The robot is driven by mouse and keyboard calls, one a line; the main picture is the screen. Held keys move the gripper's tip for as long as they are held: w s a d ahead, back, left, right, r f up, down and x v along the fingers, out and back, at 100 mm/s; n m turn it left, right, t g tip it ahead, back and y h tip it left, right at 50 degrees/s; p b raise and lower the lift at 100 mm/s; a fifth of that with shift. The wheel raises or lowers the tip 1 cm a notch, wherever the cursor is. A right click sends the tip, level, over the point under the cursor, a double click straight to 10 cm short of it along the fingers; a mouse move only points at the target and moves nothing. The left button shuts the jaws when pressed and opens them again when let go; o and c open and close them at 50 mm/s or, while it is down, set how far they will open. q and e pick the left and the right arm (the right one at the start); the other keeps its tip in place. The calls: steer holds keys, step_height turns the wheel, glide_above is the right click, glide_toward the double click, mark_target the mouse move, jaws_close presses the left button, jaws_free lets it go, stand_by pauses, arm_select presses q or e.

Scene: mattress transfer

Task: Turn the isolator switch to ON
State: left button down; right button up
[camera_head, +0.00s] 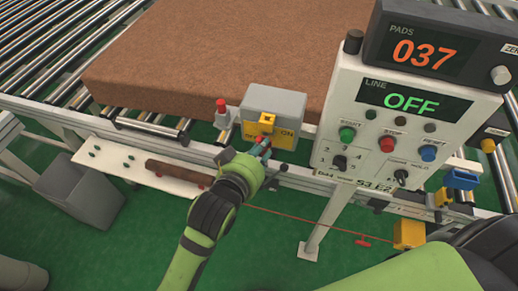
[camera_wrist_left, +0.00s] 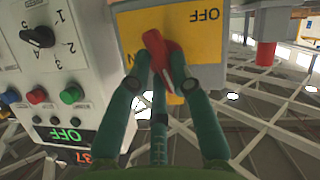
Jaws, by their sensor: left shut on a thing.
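The isolator switch is a grey box (camera_head: 272,103) with a yellow plate (camera_head: 284,140) on the conveyor's front rail. In the left wrist view, the fingers (camera_wrist_left: 165,75) close around the handle. My right gripper is not in view.
A control panel (camera_head: 345,110) right of the switch has buttons and knobs; its line display (camera_head: 412,102) reads OFF. A red button (camera_head: 221,106) stands left of the box. A brown mattress (camera_head: 220,45) lies on the rollers behind. A red cord (camera_head: 300,220) runs below.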

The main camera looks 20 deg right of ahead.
arm_select(q)
steer(key=shift+s+d+f+m+t+y, duration=0.1)
steer(key=shift+f+m+t+y, duration=0.1)
steer(key=shift+m+y, duration=0.3)
steer(key=shift+s+d+f+m+t+y, duration=0.1)
steer(key=shift+f+m+t+y, duration=0.15)
steer(key=shift+m, duration=0.35)
steer(key=shift+a, duration=0.1)
steer(key=c, duration=1.1)
jaws_free()
steer(key=shift+r, duration=0.15)
steer(key=shift+w, duration=0.1)
steer(key=shift+r, duration=0.1)
steer(key=v, duration=1.2)
